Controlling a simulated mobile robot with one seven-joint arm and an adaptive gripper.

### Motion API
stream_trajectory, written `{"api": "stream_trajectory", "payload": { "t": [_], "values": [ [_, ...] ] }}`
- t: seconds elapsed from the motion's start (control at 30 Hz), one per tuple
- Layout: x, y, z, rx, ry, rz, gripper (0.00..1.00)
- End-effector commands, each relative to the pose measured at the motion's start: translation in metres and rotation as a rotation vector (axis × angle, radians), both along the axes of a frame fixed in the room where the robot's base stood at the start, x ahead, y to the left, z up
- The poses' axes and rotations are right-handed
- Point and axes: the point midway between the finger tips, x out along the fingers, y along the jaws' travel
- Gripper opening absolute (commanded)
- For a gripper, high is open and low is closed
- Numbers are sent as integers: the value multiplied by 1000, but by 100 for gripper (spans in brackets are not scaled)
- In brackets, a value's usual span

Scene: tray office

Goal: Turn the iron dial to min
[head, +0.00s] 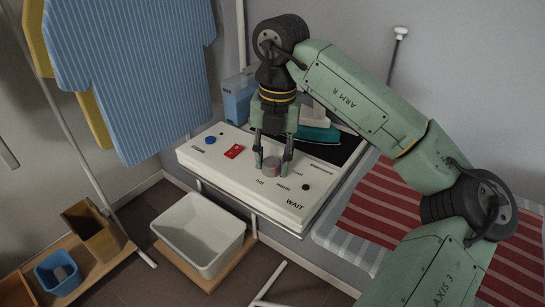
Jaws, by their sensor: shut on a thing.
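The dial (271,167) is a small grey knob with a reddish side on the top of a white console (216,170). My gripper (272,168) points down over it, with one finger on each side, and is shut on the dial. The fingers partly cover it. Small dark labels lie around the dial, one of them reading "WAIT" near the front corner, but I cannot read which mark the dial points to. A teal iron (318,133) stands behind the gripper on a dark pad.
A red switch (234,151), a blue button (210,140) and a black knob (306,187) share the console top. A blue box (238,100) stands behind. A striped cloth (385,205) lies right, under my arm. A white bin (200,232) stands below; a blue shirt (135,80) hangs left.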

Motion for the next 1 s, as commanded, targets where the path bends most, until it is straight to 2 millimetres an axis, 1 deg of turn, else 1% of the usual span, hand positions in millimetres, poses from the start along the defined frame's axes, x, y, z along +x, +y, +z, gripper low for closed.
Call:
{"api": "stream_trajectory", "payload": {
  "t": [0.03,0.3,0.53,0.67,0.87,1.0],
  "values": [
    [0,0,0,0,0,0,22],
    [0,0,0,-1,0,0,6],
    [0,0,0,-1,-1,20,6],
    [0,-1,-1,-2,-2,66,6],
    [1,0,-1,-2,-1,199,6],
    [1,0,-2,-1,-1,323,6]
  ]
}}
